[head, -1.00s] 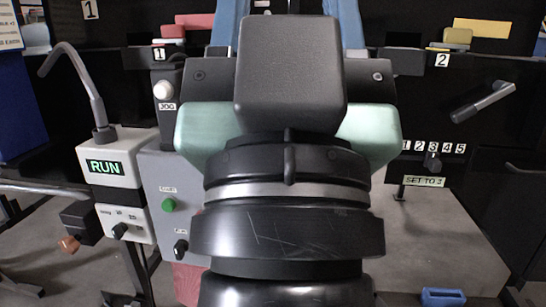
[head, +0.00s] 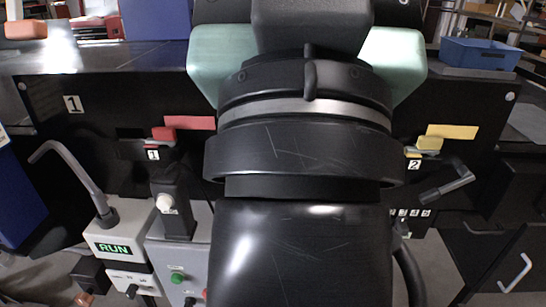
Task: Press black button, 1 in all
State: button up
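No clear black button stands out in the head view. A small black control (head: 189,301) sits on the grey box (head: 160,252) below a green button (head: 177,278), near the bottom edge; I cannot tell whether it is a button or a knob. A white round knob (head: 166,204) is on a black bracket above that box. My arm fills the middle of the view and hides what lies behind it. My gripper's fingers do not show.
A white box with a lit RUN display (head: 113,247) and a bent grey lever (head: 75,165) are at left. A yellow tab (head: 450,131) and a dark handle (head: 447,190) are at right. A blue bin (head: 486,54) stands at upper right.

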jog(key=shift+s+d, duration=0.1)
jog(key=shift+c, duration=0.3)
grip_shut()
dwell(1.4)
